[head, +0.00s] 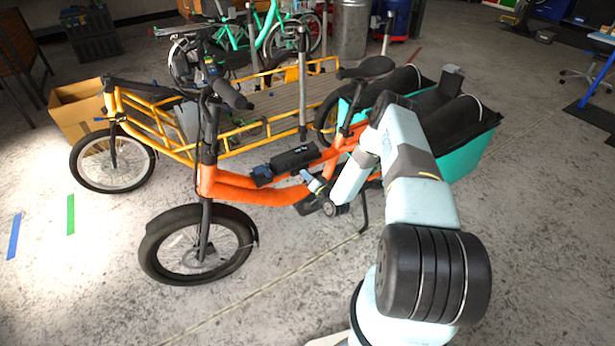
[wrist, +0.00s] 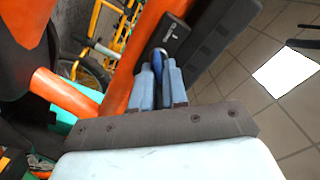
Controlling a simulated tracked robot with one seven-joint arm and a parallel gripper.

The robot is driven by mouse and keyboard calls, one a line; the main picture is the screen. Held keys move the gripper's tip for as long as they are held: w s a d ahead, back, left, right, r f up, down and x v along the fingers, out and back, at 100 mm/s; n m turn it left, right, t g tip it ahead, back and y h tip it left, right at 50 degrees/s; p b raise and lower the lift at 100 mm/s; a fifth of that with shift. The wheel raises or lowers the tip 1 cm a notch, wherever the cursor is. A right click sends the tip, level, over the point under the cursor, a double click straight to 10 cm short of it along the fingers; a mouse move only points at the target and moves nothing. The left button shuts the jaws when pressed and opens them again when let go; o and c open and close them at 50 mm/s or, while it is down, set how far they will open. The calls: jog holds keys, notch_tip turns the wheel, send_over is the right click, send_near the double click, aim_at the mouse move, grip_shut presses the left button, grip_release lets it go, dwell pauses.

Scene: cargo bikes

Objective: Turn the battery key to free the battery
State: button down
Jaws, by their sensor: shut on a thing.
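The black battery (head: 295,158) lies along the orange frame of the front bike (head: 235,190) in the head view. In the wrist view the dark battery (wrist: 212,42) runs beside the orange tube, with a black block (wrist: 176,34) at its near side. My gripper (wrist: 160,70) has its light blue fingers shut on a blue key (wrist: 157,60) close to that block. The fingers hide part of the key, and I cannot tell how far it is turned. In the head view my gripper (head: 308,177) is small beside the frame, just below the battery.
A yellow cargo bike (head: 150,125) stands close behind the orange one. A teal cargo box (head: 470,147) is at the orange bike's rear. A cardboard box (head: 75,110) is at the left. The concrete floor in front is clear.

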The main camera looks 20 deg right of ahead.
jog(key=shift+d+f+m, duration=0.15)
jog(key=shift+m, duration=1.25)
jog(key=shift+d+f+m, duration=0.15)
jog(key=shift+f+m, duration=0.05)
jog(key=shift+m, duration=1.2)
jog(key=shift+d+f+m, duration=0.15)
jog(key=shift+m, duration=1.25)
jog(key=c, duration=1.2)
grip_release()
jog(key=shift+a, duration=0.15)
jog(key=shift+c, duration=0.2)
jog(key=v, duration=1.3)
jog(key=shift+s, duration=0.3)
